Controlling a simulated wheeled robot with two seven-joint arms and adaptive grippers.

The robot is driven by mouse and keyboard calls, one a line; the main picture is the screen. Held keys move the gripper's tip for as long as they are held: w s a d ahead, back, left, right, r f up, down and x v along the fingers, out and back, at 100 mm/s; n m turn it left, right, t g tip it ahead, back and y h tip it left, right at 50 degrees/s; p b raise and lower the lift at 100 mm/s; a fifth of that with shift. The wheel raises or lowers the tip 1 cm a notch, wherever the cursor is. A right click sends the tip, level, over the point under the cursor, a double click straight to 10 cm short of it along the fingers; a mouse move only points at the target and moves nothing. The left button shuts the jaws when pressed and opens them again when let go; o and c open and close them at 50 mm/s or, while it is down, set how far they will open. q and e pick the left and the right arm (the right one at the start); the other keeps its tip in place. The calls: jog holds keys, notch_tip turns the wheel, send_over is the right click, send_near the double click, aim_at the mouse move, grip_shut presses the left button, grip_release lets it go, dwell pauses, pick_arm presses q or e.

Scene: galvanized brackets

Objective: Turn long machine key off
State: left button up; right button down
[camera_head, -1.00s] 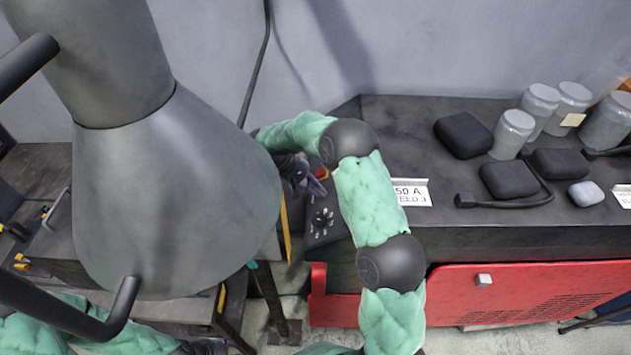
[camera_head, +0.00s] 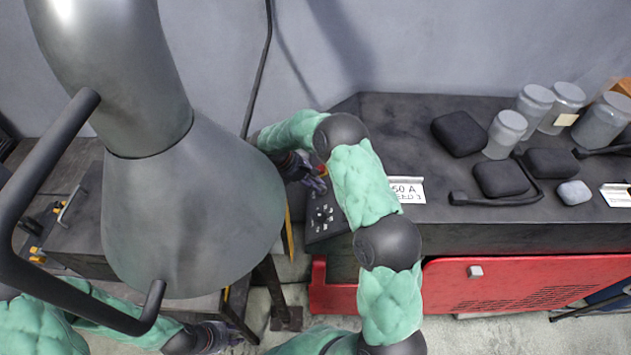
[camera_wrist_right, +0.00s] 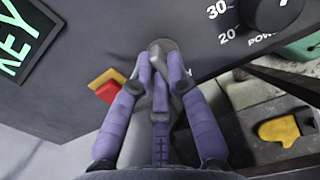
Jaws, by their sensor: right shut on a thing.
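The long machine key (camera_wrist_right: 160,88) is a narrow grey piece at the dark control panel (camera_wrist_right: 75,105). It shows in the right wrist view between the two purple fingers of my right gripper (camera_wrist_right: 161,72), which is shut on it. The fingers hide part of the key, so its turned angle is hard to read. In the head view my right gripper (camera_head: 315,182) is at the panel's upper part, above the dial (camera_head: 322,214), and the key cannot be made out. My left gripper (camera_head: 226,336) is low at the left, away from the panel; its fingers are unclear.
A red and yellow switch (camera_wrist_right: 107,86) sits just left of my right gripper. A green KEY label (camera_wrist_right: 20,38) is further left and a black dial (camera_wrist_right: 275,12) is at upper right. A big grey hood (camera_head: 190,220) blocks the left. Jars (camera_head: 505,132) stand on the bench.

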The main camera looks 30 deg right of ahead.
jog(key=shift+n, duration=0.5)
jog(key=c, duration=1.2)
grip_release()
jog(key=shift+a, duration=0.1)
jog(key=v, duration=1.2)
